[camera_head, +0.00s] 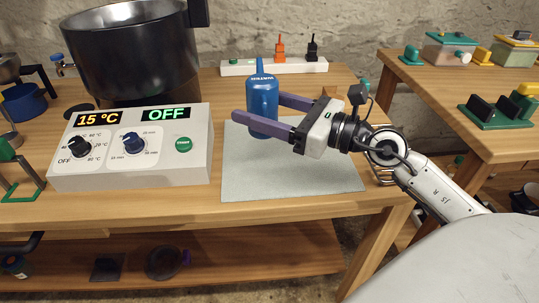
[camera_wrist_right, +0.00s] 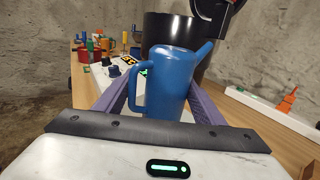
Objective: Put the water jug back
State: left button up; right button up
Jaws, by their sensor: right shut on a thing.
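The blue water jug (camera_head: 263,98) is upright over the back left part of the grey mat (camera_head: 300,178). I cannot tell whether its base touches the mat. My right gripper (camera_head: 259,106) comes from the right with one purple finger on each side of the jug and is shut on it. In the right wrist view the jug (camera_wrist_right: 172,82) sits between the fingers, handle to the left and spout up to the right. The near finger hides part of the jug in the head view. My left gripper is not in view.
A control box (camera_head: 130,160) reading 15 °C and OFF stands left of the mat. A big dark pot (camera_head: 130,50) is behind it. A white power strip (camera_head: 235,68) with orange and black plugs lies behind the jug. The mat's front is clear.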

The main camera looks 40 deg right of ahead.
notch_tip(320, 180, down, 3)
jog(key=shift+b, duration=0.5)
notch_tip(320, 180, down, 5)
jog(key=b, duration=0.3)
jog(key=shift+f, duration=0.15)
jog(key=shift+f, duration=0.15)
jog(key=o, duration=1.3)
